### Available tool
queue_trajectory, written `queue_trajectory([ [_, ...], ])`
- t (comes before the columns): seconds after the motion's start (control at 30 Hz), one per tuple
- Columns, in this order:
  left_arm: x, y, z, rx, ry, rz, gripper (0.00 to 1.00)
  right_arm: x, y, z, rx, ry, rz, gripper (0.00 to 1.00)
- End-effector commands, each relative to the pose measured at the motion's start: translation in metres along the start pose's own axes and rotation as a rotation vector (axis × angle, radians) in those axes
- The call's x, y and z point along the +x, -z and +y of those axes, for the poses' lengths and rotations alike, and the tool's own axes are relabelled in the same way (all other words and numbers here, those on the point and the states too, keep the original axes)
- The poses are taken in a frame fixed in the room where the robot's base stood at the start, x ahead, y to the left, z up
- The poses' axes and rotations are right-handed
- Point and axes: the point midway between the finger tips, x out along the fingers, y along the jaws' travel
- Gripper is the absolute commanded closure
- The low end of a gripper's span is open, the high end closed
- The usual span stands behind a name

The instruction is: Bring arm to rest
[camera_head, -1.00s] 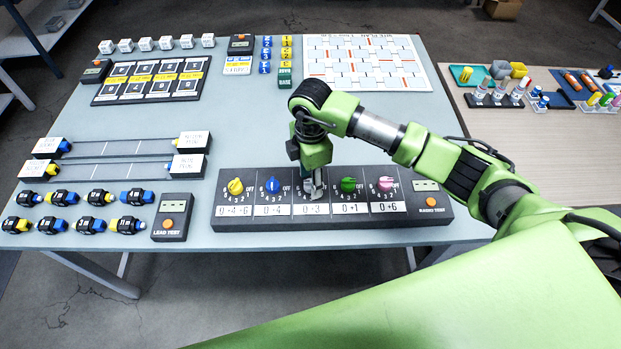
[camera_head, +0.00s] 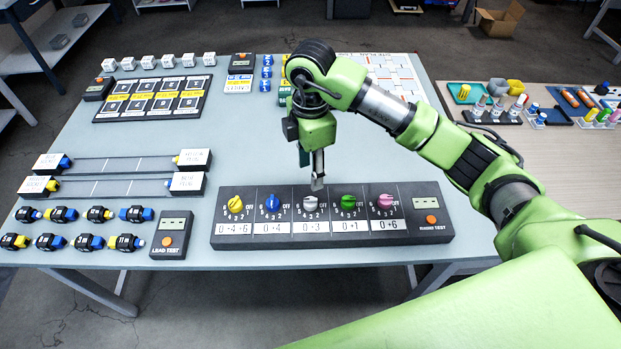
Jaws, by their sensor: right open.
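My right gripper (camera_head: 317,184) hangs pointing down above the dark knob panel (camera_head: 435,196). It is open and empty, just over and behind the white knob (camera_head: 310,203). It looks clear of the knob, though the height of the gap is hard to judge. The panel also bears a yellow knob (camera_head: 235,204), a blue knob (camera_head: 272,203), a green knob (camera_head: 348,202) and a pink knob (camera_head: 385,201). My right arm (camera_head: 440,150) reaches in from the lower right and hides part of the table. My left gripper is not in view.
The grey table (camera_head: 250,135) has free room in its middle. A lead tester (camera_head: 172,234) and several dark connectors stand at the left front. A keypad-like board (camera_head: 155,98) lies at the back left. A wooden table (camera_head: 560,150) with trays stands at the right.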

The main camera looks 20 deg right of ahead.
Motion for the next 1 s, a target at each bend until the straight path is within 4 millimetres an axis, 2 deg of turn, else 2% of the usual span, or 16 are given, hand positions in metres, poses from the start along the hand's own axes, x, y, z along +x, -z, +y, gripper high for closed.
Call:
queue_trajectory([
  [0.17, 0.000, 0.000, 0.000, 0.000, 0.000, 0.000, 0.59, -0.006, 0.000, 0.000, -0.001, 0.000, -0.001, 0.59],
  [0.57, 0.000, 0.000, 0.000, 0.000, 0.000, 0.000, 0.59, -0.006, 0.000, 0.000, -0.001, 0.000, 0.000, 0.59],
  [0.67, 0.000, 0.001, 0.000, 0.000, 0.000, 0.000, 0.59, -0.004, 0.006, -0.001, -0.015, -0.001, 0.020, 0.59],
  [0.77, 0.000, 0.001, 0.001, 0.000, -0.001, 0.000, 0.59, 0.003, 0.035, -0.006, -0.087, -0.009, 0.121, 0.59],
  [0.87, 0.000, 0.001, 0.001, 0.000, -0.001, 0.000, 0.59, 0.006, 0.092, -0.017, -0.214, -0.037, 0.328, 0.59],
  [0.9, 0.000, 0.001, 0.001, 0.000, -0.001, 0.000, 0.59, 0.003, 0.119, -0.023, -0.271, -0.060, 0.436, 0.59],
  [0.97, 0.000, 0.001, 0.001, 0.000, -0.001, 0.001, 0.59, -0.010, 0.163, -0.035, -0.350, -0.107, 0.618, 0.59],
  [1.0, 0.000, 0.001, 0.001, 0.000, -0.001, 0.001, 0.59, -0.023, 0.190, -0.042, -0.393, -0.149, 0.742, 0.59],
])
